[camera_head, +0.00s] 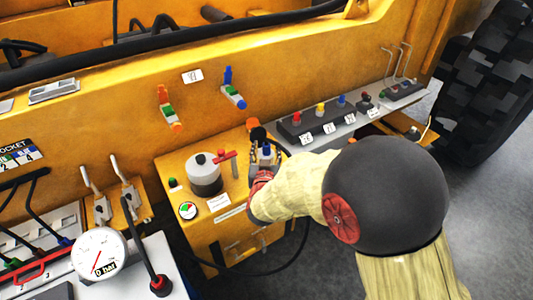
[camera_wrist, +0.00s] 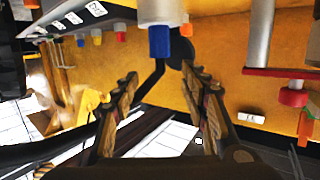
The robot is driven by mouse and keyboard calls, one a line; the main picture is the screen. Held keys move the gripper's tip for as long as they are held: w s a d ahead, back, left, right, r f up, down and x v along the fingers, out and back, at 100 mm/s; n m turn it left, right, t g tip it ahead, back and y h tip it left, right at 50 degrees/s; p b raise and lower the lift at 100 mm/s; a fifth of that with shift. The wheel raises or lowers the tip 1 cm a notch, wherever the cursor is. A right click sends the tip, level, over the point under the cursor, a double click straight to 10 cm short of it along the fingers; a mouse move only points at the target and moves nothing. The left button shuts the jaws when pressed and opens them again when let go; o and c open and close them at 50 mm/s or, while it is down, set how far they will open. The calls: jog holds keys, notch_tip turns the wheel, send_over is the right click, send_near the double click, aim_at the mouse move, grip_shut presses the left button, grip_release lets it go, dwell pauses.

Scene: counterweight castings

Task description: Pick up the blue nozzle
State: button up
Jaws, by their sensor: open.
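A blue nozzle (camera_wrist: 159,41) on a pale round body shows at the top middle of the wrist view, just beyond and between my fingertips. The fingers do not visibly touch it. My gripper (camera_wrist: 160,73) is open, with one finger on each side and nothing between them. In the head view my gripper (camera_head: 264,160) is over the right part of the yellow box, and a small blue part (camera_head: 266,148) shows among its fingers, mostly hidden. Another blue piece (camera_head: 342,99) stands in the grey row with red and yellow ones.
A grey-capped jar (camera_head: 204,172) and a red-handled valve (camera_head: 226,160) stand left of my gripper. An orange-black knob (camera_head: 256,131) is close behind it. Coloured fittings (camera_head: 232,88) stick out of the yellow wall. A pressure gauge (camera_head: 99,254) stands at front left.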

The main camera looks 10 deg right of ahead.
aim_at(266, 142)
jog(key=b+x, duration=0.2)
jog(key=x, duration=0.4)
jog(key=shift+w+f, duration=0.15)
jog(key=shift+w, duration=0.1)
jog(key=shift+c, duration=0.7)
grip_shut()
